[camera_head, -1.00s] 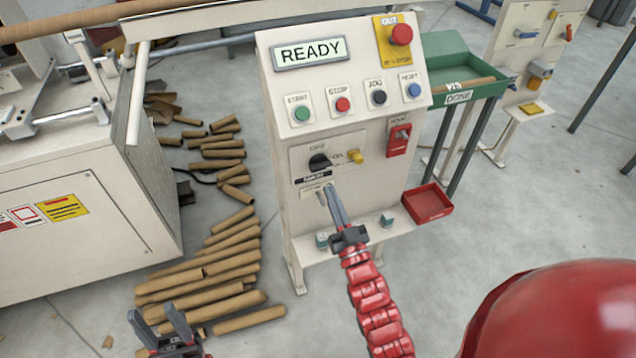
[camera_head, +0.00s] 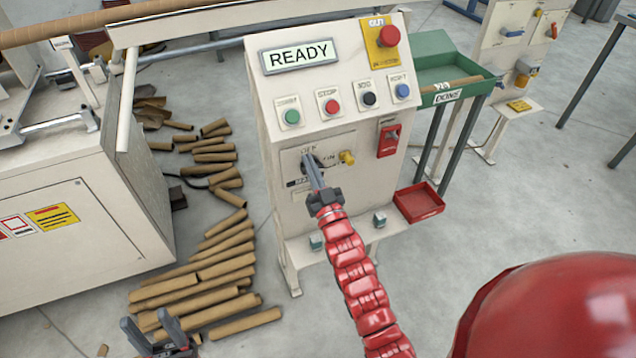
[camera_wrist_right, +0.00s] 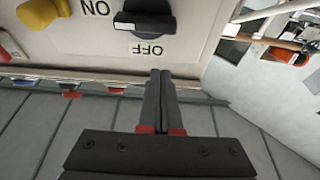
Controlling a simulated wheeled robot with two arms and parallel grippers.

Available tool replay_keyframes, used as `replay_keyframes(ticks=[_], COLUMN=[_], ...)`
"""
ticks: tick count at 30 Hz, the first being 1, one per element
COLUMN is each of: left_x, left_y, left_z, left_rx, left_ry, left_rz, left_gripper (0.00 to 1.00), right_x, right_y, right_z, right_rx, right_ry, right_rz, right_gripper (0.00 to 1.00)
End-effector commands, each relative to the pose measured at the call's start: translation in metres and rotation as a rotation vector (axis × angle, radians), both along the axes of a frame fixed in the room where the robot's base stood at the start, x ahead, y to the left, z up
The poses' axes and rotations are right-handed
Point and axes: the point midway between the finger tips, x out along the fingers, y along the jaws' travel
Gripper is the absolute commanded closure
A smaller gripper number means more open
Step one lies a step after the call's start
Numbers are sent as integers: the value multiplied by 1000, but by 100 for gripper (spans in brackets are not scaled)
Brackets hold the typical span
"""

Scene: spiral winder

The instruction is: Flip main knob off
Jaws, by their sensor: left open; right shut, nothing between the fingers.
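The control panel (camera_head: 285,215) stands in the middle of the head view, its display reading READY. The black main knob (camera_head: 320,160) sits on its lower face between OFF and ON labels, mostly hidden behind my right fingers. In the right wrist view the knob (camera_wrist_right: 146,17) shows upside down, its handle lying sideways, with the OFF label just past it. My right gripper (camera_head: 312,172) is shut and empty, its fingertips close to the knob; in the wrist view the fingertips (camera_wrist_right: 160,72) lie near the OFF label. Contact cannot be told. My left gripper (camera_head: 156,334) is open and empty at the bottom left.
A yellow knob (camera_head: 347,157) and a red switch (camera_head: 389,140) sit right of the main knob. Above are several buttons and a red stop button (camera_head: 389,36). A red tray (camera_head: 419,203) is at lower right. Cardboard tubes (camera_head: 215,280) lie on the floor left.

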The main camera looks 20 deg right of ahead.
Motion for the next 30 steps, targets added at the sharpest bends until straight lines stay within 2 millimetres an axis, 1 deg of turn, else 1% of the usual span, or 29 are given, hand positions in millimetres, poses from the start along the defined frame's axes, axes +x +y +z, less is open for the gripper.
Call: replay_keyframes(ticks=[1,3,6,9,13,23,30], left_x=[0,0,0,0,0,0,0], left_y=[0,0,0,0,0,0,0], left_z=[1,2,2,2,2,2,-1], left_rx=[0,0,0,0,0,0,0], left_ry=[0,0,0,0,0,0,0], left_rz=[0,0,0,0,0,0,0], left_gripper=[50,50,50,50,50,50,50], right_x=[8,5,5,5,4,4,4], right_y=[1,0,0,0,1,1,1], right_z=[1,-16,-29,-36,-39,-39,-41], right_rx=[1,0,1,1,1,-1,-45], right_ry=[2,8,6,5,1,1,-1], right_rz=[0,0,0,0,0,1,0], right_gripper=[100,100,100,100,100,100,100])
